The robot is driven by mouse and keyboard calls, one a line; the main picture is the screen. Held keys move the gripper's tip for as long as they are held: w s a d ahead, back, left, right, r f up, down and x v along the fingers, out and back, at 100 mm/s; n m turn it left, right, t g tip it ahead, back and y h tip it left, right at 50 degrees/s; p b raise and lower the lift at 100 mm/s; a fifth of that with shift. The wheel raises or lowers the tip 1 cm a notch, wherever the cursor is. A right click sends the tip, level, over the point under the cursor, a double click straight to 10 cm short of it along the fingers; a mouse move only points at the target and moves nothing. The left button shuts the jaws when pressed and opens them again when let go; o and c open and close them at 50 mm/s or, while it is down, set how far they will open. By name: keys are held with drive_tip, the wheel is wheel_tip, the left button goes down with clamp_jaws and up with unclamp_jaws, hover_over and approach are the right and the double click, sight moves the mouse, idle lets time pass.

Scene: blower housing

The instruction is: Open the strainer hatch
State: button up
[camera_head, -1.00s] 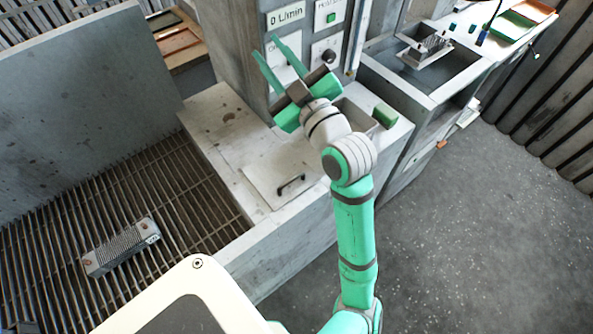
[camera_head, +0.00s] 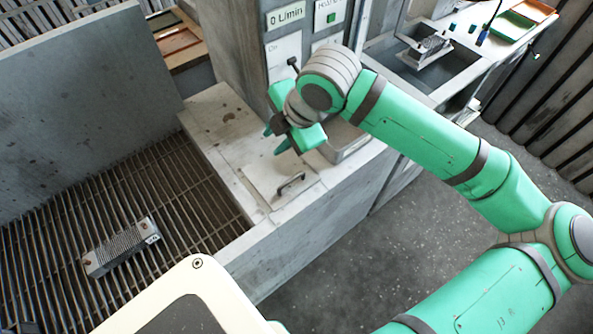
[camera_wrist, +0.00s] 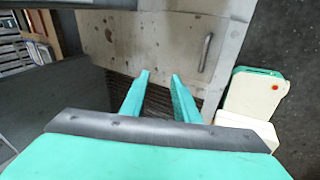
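The strainer hatch (camera_head: 262,180) is a pale square plate lying flat and closed in the top of the concrete ledge. Its dark bar handle (camera_head: 290,185) is near its front right edge. In the wrist view the handle (camera_wrist: 205,52) stands right of and beyond my fingertips, with the pale hatch surface around it. My gripper (camera_head: 276,140) is above the ledge, behind the handle in the head view, pointing down and left. In the wrist view my gripper (camera_wrist: 161,74) has its two green fingers apart with nothing between them. It does not touch the handle.
A slatted grate (camera_head: 160,200) lies left of the ledge, with a grey finned block (camera_head: 120,246) on it. A concrete column with a "0 L/min" sign (camera_head: 286,14) rises behind. A sink (camera_head: 425,65) stands at the back right. The ledge around the handle is clear.

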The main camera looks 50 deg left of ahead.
sight(295, 176)
drive_tip(key=w+d+f+h, duration=0.2)
drive_tip(key=d+h, duration=0.1)
drive_tip(key=d, duration=0.3)
drive_tip(key=shift+n+t, duration=0.3)
drive_tip(key=shift+t, duration=0.1)
drive_tip(key=x, duration=1)
drive_tip(key=shift+f, duration=0.1)
clamp_jaws()
